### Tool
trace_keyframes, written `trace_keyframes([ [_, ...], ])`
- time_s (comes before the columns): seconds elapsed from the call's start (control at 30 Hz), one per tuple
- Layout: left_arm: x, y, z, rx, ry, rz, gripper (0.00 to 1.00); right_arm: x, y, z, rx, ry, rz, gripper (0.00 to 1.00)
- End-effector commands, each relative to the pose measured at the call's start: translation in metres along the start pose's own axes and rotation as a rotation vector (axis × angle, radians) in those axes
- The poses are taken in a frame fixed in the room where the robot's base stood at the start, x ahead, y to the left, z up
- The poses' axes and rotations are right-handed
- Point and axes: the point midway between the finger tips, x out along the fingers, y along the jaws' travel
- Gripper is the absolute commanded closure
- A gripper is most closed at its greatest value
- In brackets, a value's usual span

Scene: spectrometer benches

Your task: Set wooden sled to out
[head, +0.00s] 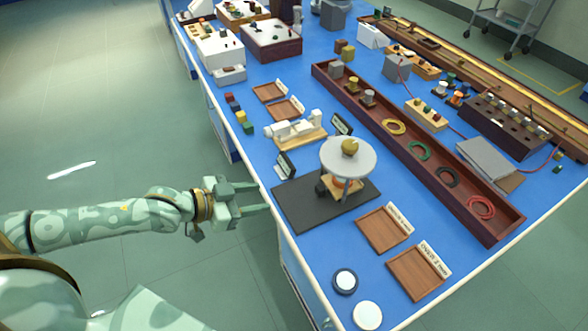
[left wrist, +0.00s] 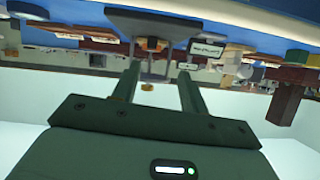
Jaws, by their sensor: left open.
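An apparatus with a round pale disc (head: 362,157) and a brass knob on top stands on a dark base plate (head: 295,208) near the table's front left edge. A small light wooden piece (head: 345,186) shows under the disc, which may be the wooden sled; the disc hides much of it and I cannot tell its setting. My left gripper (head: 264,197) is open and empty, just left of the base plate at the table edge, its fingers pointing toward the apparatus. In the left wrist view the apparatus (left wrist: 150,44) appears ahead, beyond the open fingers (left wrist: 158,74). My right gripper is not in view.
Two wooden trays (head: 384,228) with labels lie right of the base plate. A white instrument on a wooden base (head: 300,139) stands behind it. A long dark red trough (head: 430,170) with coloured rings runs along the table. Floor is clear at left.

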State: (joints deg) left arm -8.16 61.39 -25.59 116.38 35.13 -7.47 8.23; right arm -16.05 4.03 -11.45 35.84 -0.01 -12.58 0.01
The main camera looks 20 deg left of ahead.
Motion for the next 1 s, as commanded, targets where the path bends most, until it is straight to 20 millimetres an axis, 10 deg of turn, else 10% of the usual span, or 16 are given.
trace_keyframes([
  [0.33,0.043,0.015,-0.016,-0.087,0.046,0.032,0.56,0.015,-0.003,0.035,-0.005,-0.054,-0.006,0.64],
  [0.7,0.133,0.017,-0.019,-0.084,0.043,0.031,0.56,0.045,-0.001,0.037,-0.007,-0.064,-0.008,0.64],
  [1.0,0.162,0.018,-0.022,-0.081,0.040,0.030,0.56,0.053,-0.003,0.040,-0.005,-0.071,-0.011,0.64],
])
